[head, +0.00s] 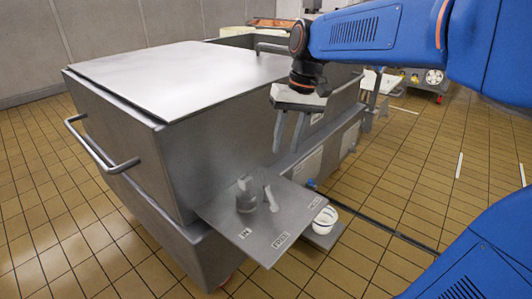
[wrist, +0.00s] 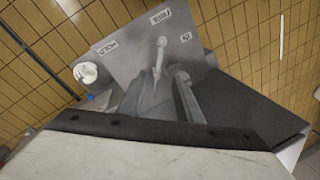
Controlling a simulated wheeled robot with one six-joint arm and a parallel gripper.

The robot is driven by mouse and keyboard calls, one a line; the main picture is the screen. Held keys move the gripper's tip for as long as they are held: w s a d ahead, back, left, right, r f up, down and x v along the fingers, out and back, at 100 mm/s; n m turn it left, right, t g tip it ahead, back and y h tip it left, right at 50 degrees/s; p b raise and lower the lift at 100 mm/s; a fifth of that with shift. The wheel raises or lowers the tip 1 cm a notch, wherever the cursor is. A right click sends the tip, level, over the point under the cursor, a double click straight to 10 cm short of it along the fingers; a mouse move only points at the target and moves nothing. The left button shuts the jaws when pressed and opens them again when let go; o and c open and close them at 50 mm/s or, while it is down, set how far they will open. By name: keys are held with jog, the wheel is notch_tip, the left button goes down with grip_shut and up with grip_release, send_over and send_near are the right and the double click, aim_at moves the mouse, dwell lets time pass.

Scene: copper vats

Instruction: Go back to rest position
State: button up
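My gripper (head: 287,148) hangs above and behind a small grey metal panel in the head view, with its two fingers pointing down. In the wrist view its fingers (wrist: 160,75) are spread apart with nothing held between them. The labelled panel (head: 285,222) juts out from the front of a large steel vat and carries a pale lever (head: 270,195) and a short grey cylindrical fitting (head: 245,196). The lever (wrist: 160,52) shows beyond and between the fingertips in the wrist view, apparently apart from them. The panel (wrist: 130,45) bears several small white labels.
The steel vat (head: 180,78) with a flat lid and side handle (head: 100,150) fills the left. Tiled floor (head: 420,180) is open to the right; a wheeled machine (head: 432,80) stands behind.

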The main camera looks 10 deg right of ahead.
jog(key=s+d+f+t, duration=0.1)
jog(key=s+d+f, duration=0.1)
jog(key=s, duration=0.4)
jog(key=s+d+f+t+h, duration=0.1)
jog(key=s+d+f+t, duration=0.1)
jog(key=s+f, duration=0.3)
jog(key=s+d+f+t+h, duration=0.1)
jog(key=s+d+f, duration=0.2)
jog(key=s, duration=0.5)
jog(key=shift+s+d+f+t, duration=0.15)
jog(key=shift+d+f+t, duration=0.2)
jog(key=shift+d, duration=0.4)
